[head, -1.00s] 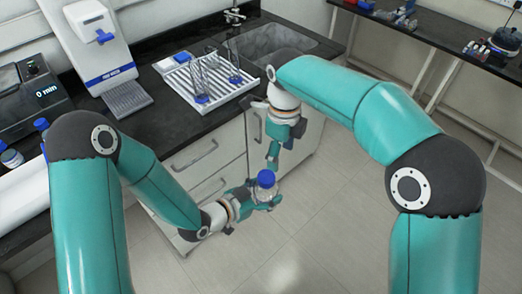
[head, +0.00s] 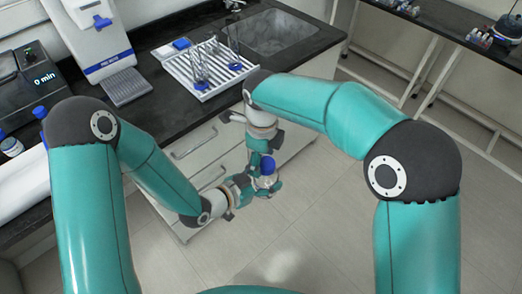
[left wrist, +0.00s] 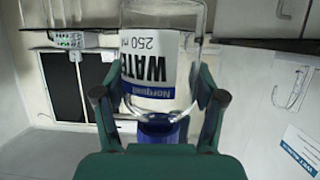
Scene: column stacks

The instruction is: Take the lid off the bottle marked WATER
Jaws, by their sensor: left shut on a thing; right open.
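The bottle marked WATER (head: 264,182) is clear with a blue lid (head: 268,165), held upright in front of the drawers. In the left wrist view the bottle (left wrist: 160,75) appears upside down, its label readable as WATER 250 ml, with the blue lid (left wrist: 165,131) at the bottom of the picture. My left gripper (head: 262,187) is shut on the bottle's body from the side. My right gripper (head: 263,160) points down at the lid and is open. One finger shows at the lid's left; the other is partly hidden, and I cannot tell whether it touches.
A dark counter (head: 150,115) with white drawers stands behind the grippers. On it are a drying rack (head: 215,85) with glassware, a sink (head: 275,35) and a white-and-blue dispenser (head: 100,40). Blue-capped bottles stand at the far left. The floor (head: 330,215) to the right is clear.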

